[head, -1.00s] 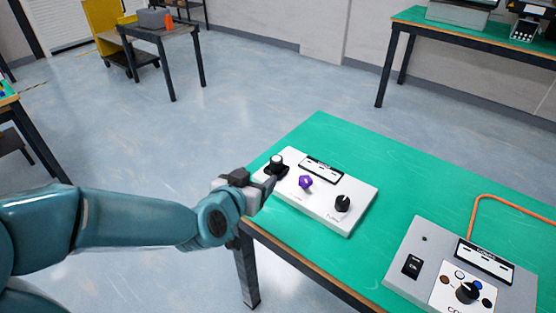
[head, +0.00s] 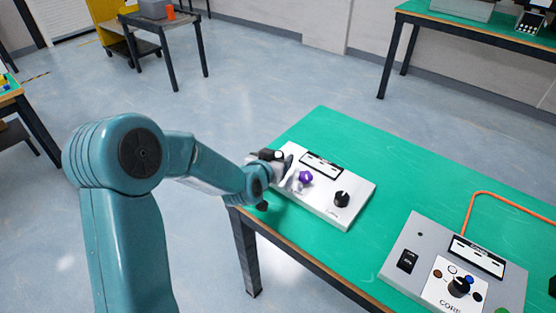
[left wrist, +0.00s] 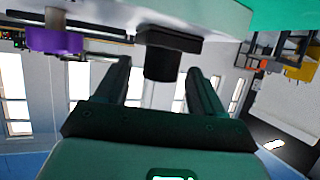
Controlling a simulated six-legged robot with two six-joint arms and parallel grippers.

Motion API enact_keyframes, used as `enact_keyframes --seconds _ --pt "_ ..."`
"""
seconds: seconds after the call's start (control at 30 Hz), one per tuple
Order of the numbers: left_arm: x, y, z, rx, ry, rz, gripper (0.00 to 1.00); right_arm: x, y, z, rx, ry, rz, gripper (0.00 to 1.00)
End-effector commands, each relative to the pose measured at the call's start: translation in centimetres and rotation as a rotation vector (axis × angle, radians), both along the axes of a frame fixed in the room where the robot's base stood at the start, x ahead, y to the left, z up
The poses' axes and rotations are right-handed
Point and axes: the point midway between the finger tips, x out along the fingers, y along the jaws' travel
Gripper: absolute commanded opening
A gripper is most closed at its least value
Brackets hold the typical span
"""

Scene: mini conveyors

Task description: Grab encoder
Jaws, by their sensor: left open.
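A white control box (head: 325,202) sits on the green table and carries a purple knob (head: 305,177), a black turn knob (head: 342,199) and a white-topped black knob (head: 279,155) at its far-left end. I cannot read which control is labelled encoder. My left gripper (head: 284,168) is at that left end and partly covers the white-topped knob. In the left wrist view the gripper (left wrist: 160,75) is open, with a black knob (left wrist: 162,60) between or just beyond its two fingers. The purple knob (left wrist: 55,40) is off to the left there. My right gripper is out of view.
A grey control box (head: 405,285) with a switch, dial and orange cable (head: 472,215) stands at right on the green table (head: 330,125). The table's front-left edge runs below my left arm. The table top behind the white box is clear.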

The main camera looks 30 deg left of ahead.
Motion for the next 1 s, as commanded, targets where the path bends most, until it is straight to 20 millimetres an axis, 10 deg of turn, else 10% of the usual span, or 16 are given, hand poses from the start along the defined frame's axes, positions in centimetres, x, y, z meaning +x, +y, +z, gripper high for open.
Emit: enact_keyframes --seconds 0.37,0.57,1.0 --pt "1.6 0.3 -0.6 0.000 0.000 -0.001 0.68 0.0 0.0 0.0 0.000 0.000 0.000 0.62" --pt "1.6 0.3 -0.6 0.000 0.000 -0.001 0.09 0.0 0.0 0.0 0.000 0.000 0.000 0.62" --pt "1.6 0.4 0.8 0.003 -0.004 -0.001 0.09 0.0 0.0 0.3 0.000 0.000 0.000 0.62"
